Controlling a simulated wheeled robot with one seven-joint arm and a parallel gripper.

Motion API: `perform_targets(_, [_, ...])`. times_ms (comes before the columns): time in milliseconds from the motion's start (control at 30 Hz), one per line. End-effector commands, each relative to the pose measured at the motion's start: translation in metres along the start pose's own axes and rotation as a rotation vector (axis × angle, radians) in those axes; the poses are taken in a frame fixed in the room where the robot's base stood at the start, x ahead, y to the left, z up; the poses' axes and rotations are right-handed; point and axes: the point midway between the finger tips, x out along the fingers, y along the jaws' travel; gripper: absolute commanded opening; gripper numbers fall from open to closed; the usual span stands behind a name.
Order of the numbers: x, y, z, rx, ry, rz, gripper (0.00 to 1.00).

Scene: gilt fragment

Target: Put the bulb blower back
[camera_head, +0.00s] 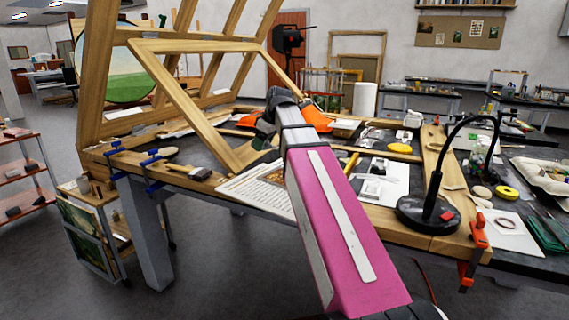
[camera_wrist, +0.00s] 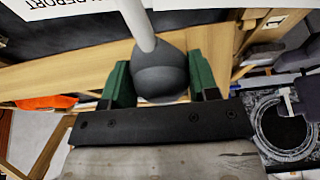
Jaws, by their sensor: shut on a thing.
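The bulb blower (camera_wrist: 160,72) is a dark grey rounded bulb with a light grey nozzle pointing to the top of the wrist view. My gripper (camera_wrist: 159,82) has its green fingers closed on either side of the bulb. The blower is too small and too covered there to make out clearly. I cannot pick out a resting place for it in either view.
The tilted wooden frame (camera_head: 190,108) stands left of my gripper. A printed sheet (camera_head: 258,188) lies below it; a sheet reading "REPORT" (camera_wrist: 75,12) shows in the wrist view. A black desk lamp (camera_head: 428,212) stands at right, blue clamps (camera_head: 152,160) at left. An orange object (camera_wrist: 45,102) is nearby.

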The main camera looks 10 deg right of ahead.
Motion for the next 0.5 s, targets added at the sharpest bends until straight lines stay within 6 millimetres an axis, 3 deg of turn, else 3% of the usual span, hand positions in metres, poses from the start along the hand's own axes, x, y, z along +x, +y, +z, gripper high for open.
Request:
perform_targets(300, [0.023,0.057,0.044,0.004,0.0,0.0,0.27])
perform_targets(500, [0.031,0.077,0.06,0.001,0.0,0.0,0.27])
